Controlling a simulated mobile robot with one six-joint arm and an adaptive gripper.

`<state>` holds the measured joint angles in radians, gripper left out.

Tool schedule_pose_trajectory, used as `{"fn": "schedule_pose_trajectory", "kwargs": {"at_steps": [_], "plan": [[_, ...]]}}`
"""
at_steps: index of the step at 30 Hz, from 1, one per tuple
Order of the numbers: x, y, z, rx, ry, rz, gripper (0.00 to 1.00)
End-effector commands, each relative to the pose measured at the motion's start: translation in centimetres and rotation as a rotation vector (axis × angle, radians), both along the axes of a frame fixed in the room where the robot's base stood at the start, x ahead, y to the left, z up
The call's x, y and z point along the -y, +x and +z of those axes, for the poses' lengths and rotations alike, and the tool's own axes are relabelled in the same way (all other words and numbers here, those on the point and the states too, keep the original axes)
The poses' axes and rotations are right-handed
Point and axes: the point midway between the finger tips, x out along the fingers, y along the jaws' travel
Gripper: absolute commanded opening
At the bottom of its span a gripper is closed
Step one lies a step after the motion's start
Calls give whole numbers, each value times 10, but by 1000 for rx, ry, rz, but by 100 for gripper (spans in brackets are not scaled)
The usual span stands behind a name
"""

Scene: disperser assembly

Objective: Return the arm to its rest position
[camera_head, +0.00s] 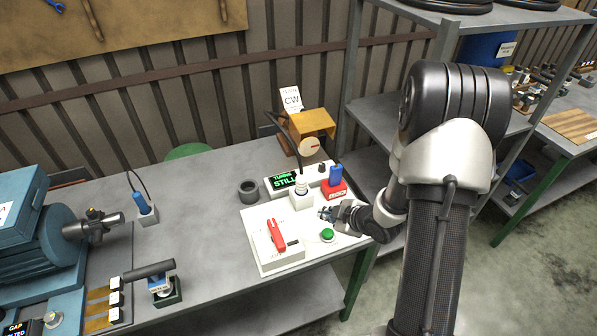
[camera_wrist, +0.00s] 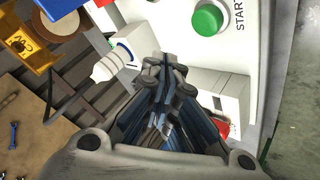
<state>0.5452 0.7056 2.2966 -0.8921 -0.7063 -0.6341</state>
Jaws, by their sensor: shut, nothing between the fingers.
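My gripper (camera_head: 328,213) is at the end of my arm, low over the right part of a white panel (camera_head: 258,222) on the workbench. Its fingers are together and empty. In the wrist view my gripper (camera_wrist: 168,68) shows from behind, its fingertips near a white socket-like block (camera_wrist: 122,57) with a pale plug. A green START button (camera_head: 327,235) sits on the panel just below my gripper in the head view. It also shows in the wrist view (camera_wrist: 208,19). My arm reaches in from the right.
A red-handled part (camera_head: 276,236) stands on the panel's left. Behind are a green-lettered display (camera_head: 286,181), a blue-and-red block (camera_head: 335,180) and an orange box (camera_head: 311,125). A blue motor (camera_head: 45,230) fills the left. A shelf rack (camera_head: 440,60) stands close behind my arm.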

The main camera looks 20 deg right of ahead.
Motion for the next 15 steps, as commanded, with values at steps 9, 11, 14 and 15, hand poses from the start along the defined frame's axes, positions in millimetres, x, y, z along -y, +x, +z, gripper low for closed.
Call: {"fn": "schedule_pose_trajectory", "kwargs": {"at_steps": [9,11,14,15], "plan": [[7,5,30,-26,-44,-68,0],[10,6,51,-44,-67,-121,0],[13,-1,90,-77,-89,-236,0],[12,-6,106,-89,-90,-286,0]]}}
